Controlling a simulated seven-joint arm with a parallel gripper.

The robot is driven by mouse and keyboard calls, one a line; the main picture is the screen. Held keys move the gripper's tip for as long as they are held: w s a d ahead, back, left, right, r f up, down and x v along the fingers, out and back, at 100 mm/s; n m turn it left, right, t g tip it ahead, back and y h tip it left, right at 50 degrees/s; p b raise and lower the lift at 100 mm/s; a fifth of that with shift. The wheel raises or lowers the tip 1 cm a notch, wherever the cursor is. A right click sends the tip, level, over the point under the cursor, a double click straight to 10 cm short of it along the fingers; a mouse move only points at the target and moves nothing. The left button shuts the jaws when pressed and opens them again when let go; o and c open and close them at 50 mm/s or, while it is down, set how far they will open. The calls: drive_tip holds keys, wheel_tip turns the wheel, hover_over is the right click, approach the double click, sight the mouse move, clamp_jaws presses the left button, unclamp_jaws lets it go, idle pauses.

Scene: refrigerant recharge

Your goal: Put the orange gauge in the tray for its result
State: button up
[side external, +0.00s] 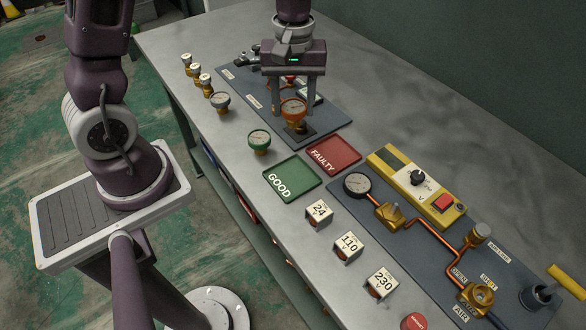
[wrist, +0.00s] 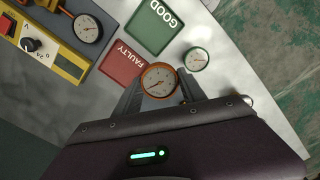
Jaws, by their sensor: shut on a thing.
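The orange gauge (side external: 293,110) has an orange rim, a pale dial and a brass base. My gripper (side external: 294,108) is shut on it, above or at the dark square on the blue-grey panel. I cannot tell whether its base touches the panel. In the wrist view the orange gauge (wrist: 159,80) sits between the fingers (wrist: 160,92). The green tray marked GOOD (side external: 292,178) and the red tray marked FAULTY (side external: 334,155) lie side by side on the bench, both empty. They also show in the wrist view, GOOD (wrist: 150,36) and FAULTY (wrist: 112,70).
A green gauge (side external: 259,141) stands left of the GOOD tray, and a grey-blue gauge (side external: 220,102) farther left. White blocks marked 24 (side external: 319,211), 110 (side external: 348,245) and 230 (side external: 381,283) line the front. A yellow tester (side external: 416,185) and a panel with copper piping stand to the right.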

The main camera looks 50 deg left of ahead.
drive_tip(key=s+d+m, duration=0.4)
drive_tip(key=d+m, duration=0.1)
drive_tip(key=d, duration=0.1)
drive_tip(key=f, duration=0.9)
drive_tip(key=shift+s+a, duration=0.15)
drive_tip(key=shift+s, duration=0.1)
drive_tip(key=shift+f, duration=0.15)
drive_tip(key=o, duration=1.3)
drive_tip(key=shift+o, duration=0.2)
wheel_tip(320, 180, up, 12)
drive_tip(key=s+a+r+m+t, duration=0.2)
drive_tip(key=s+r+m+t, duration=0.3)
drive_tip(key=s+r, duration=0.7)
drive_tip(key=shift+s+a+r+m+t, duration=0.15)
drive_tip(key=shift+s+r+m+t, duration=0.2)
drive_tip(key=shift+s+m, duration=0.15)
